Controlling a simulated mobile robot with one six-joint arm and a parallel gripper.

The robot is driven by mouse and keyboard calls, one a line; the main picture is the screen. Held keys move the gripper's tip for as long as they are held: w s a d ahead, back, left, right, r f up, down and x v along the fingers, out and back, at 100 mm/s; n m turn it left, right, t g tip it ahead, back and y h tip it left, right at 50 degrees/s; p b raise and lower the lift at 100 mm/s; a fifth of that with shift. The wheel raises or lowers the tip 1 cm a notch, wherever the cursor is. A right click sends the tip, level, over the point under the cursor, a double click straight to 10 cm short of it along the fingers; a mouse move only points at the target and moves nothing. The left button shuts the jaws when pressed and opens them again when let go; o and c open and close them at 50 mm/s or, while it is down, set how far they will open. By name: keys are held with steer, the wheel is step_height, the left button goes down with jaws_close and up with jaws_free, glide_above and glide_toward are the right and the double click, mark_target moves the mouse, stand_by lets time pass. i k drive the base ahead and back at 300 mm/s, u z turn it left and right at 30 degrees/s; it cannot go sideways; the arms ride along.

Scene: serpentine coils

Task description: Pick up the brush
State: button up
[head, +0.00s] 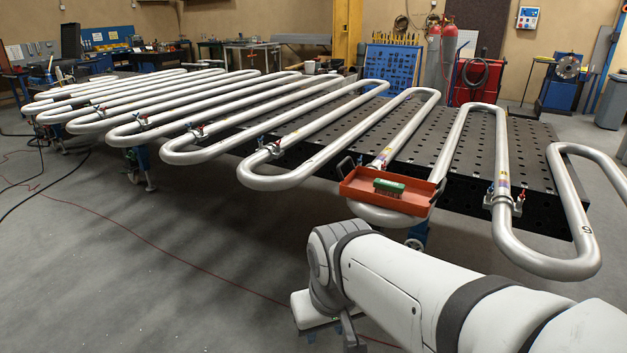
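The brush (389,186) is a small block with a green top and a pale lower edge. It lies in an orange-red tray (365,200) with dark handles at its ends. The tray rests on the silver pipe coils near the table's front edge. My arm reaches in from the lower right. My gripper (352,340) is at the bottom of the picture, below and left of the tray and apart from the brush. Its fingers are small, dark and partly cut off by the frame edge, so I cannot see whether they are open.
Silver serpentine pipes (326,136) run across a black perforated table (465,165), held by clamps (503,195) with red handles. A thin red cable (190,260) and black cables lie on the grey floor. Open floor lies at the left front.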

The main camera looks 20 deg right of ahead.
mark_target(381, 186)
steer(key=i, duration=0.95)
steer(key=z, duration=0.6)
steer(key=i, duration=0.75)
steer(key=z, duration=0.4)
steer(key=k, duration=0.95)
steer(key=z, duration=0.15)
steer(key=i, duration=0.95)
steer(key=u, duration=0.05)
